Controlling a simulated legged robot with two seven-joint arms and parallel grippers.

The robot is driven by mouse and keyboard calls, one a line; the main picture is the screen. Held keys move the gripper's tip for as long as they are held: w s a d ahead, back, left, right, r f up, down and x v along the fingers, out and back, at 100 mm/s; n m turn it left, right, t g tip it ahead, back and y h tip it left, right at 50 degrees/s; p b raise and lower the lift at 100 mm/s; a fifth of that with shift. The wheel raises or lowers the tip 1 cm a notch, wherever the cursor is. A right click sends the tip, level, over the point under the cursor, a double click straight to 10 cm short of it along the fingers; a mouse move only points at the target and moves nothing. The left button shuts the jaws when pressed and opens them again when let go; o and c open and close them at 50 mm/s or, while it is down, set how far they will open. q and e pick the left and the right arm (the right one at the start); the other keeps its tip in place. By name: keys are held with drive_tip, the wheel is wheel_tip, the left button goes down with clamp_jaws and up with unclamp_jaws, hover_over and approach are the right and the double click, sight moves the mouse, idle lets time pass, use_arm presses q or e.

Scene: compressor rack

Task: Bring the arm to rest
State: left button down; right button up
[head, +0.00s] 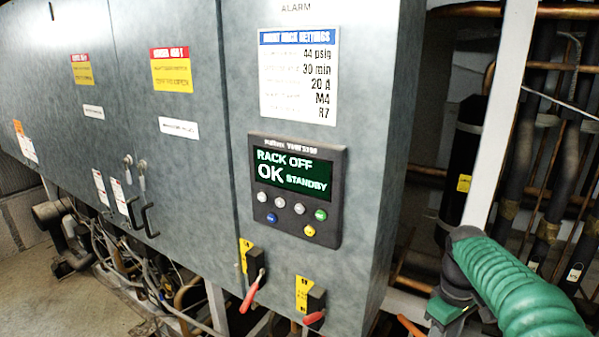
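My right arm comes in at the lower right as a green ribbed sleeve with a dark joint at its upper end. Below that joint a short green and dark part runs down toward the bottom edge. No fingers of my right gripper can be made out. My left arm and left gripper are out of view. The grey rack cabinet (200,190) fills the left and middle. Its control panel (295,188) has a lit screen (293,170) reading "RACK OFF", "OK" and "STANDBY", with several buttons below.
Two red-handled switches, one left (252,290) and one right (314,318), sit low on the cabinet front. A pale upright post (497,110) stands behind my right arm. Pipes (545,200) fill the space behind it. Black door handles (150,220) stick out at the left.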

drive_tip(key=s+a+f+m+t+b, duration=0.1)
drive_tip(key=s+a+f+m+b, duration=0.1)
drive_tip(key=s+a+f, duration=0.3)
drive_tip(key=s+a+f+m+t+b, duration=0.2)
drive_tip(key=s+a+f+b, duration=0.3)
drive_tip(key=s+f, duration=0.6)
wheel_tip(320, 180, down, 5)
drive_tip(key=shift+s+a+f+m, duration=0.15)
drive_tip(key=shift+a+m, duration=0.3)
drive_tip(key=shift+m, duration=0.35)
drive_tip(key=shift+s+d, duration=0.1)
